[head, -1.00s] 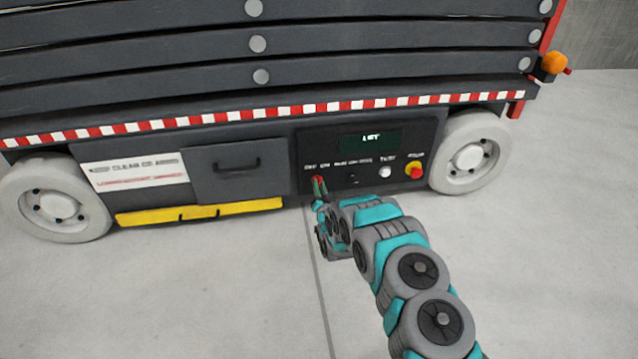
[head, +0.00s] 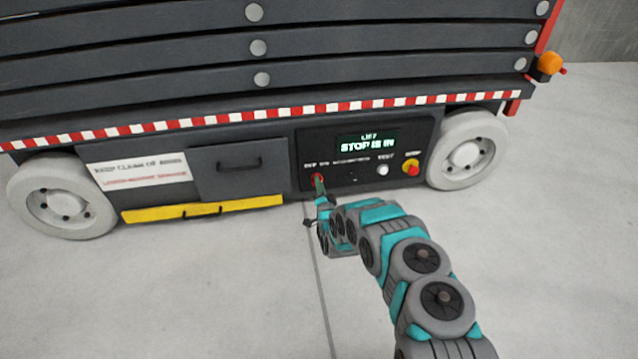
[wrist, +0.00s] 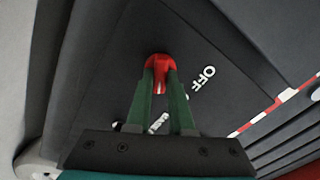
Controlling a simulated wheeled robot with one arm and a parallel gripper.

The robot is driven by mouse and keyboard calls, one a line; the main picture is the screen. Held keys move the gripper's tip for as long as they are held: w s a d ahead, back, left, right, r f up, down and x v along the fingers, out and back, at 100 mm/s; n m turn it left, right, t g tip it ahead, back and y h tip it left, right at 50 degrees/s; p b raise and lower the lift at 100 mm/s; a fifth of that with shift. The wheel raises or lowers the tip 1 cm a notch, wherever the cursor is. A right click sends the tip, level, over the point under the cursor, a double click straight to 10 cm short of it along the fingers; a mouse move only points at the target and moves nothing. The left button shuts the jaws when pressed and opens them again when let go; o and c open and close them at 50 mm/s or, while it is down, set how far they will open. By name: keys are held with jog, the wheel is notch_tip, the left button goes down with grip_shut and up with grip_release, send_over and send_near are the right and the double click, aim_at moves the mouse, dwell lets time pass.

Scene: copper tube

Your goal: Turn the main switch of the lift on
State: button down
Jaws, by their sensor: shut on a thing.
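The lift's dark control panel (head: 345,180) is low on its side between the wheels. Its red main switch (head: 316,176) is at the panel's left end. In the wrist view the red switch knob (wrist: 159,61) is between my green fingertips, with the word OFF to its right and another white label partly hidden behind the fingers. My gripper (head: 319,184) is shut on the knob; it also shows in the wrist view (wrist: 160,78).
A drawer with a handle (head: 240,171) and a yellow bar (head: 205,210) are to the left. Wheels (head: 467,152) flank the panel. The grey floor in front is clear.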

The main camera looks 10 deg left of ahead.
jog(key=shift+w+d, duration=0.1)
jog(key=shift+d, duration=0.05)
jog(key=c, duration=0.8)
grip_release()
jog(key=v, duration=0.8)
